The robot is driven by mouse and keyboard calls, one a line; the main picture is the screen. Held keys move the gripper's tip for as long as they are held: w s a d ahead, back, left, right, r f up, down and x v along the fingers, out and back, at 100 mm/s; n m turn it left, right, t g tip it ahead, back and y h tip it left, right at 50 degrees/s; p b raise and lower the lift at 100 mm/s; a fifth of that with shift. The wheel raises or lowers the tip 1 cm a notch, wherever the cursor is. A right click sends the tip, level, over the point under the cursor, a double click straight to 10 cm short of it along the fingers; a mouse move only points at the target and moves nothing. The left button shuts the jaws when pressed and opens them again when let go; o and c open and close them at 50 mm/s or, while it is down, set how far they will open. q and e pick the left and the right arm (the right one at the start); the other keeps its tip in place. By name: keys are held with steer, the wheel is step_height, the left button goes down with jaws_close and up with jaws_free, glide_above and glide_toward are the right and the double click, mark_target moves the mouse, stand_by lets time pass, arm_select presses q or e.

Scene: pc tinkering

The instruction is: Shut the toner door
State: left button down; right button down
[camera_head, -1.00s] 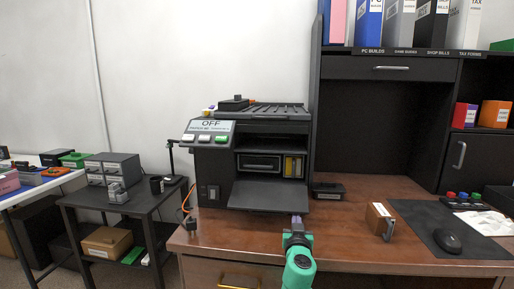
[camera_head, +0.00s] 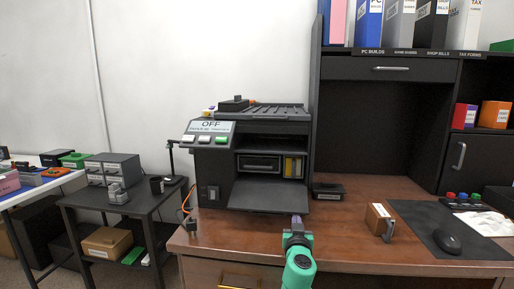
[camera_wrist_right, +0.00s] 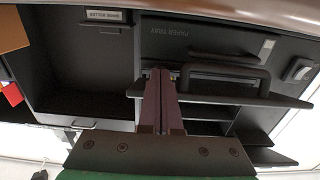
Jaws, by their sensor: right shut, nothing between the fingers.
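The black printer (camera_head: 216,175) stands on the wooden desk. Its toner door (camera_head: 268,194) is a black flap hanging open, lowered forward from the front opening. Inside show a dark unit (camera_head: 259,164) and a yellow unit (camera_head: 293,167). My right gripper (camera_head: 297,221) is shut and empty, just in front of the door's front right part. In the right wrist view the shut fingers (camera_wrist_right: 161,76) overlap the edge of a dark panel, seemingly the door (camera_wrist_right: 225,98); I cannot tell whether they touch it. My left gripper is out of view.
A small black box (camera_head: 328,190) sits right of the printer. Bare desk (camera_head: 345,225) lies between. A side table (camera_head: 85,199) stands left.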

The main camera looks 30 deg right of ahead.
steer(key=shift+s+a+r+p, duration=0.1)
steer(key=shift+s+r+p, duration=0.05)
steer(key=shift+r+p, duration=0.3)
steer(key=shift+s+a+r+p, duration=0.15)
steer(key=shift+r+p, duration=0.1)
steer(key=shift+r, duration=0.3)
stand_by(0.3)
steer(key=shift+s+a+r+p, duration=0.1)
steer(key=shift+s+r+p, duration=0.05)
steer(key=shift+r+p, duration=0.35)
steer(key=shift+s+a+r+p, duration=0.15)
steer(key=shift+r+p, duration=0.1)
steer(key=shift+r, duration=0.35)
steer(key=shift+s+r+p, duration=0.1)
steer(key=shift+r+p, duration=0.7)
steer(key=shift+r, duration=0.3)
steer(key=w+d+r+p, duration=0.3)
steer(key=w+d+r, duration=0.2)
steer(key=w+r, duration=0.2)
steer(key=shift+w+d+r, duration=0.25)
steer(key=shift+d+r, duration=0.1)
steer(key=shift+r, duration=0.95)
steer(key=shift+w+d, duration=0.25)
steer(key=shift+w, duration=0.1)
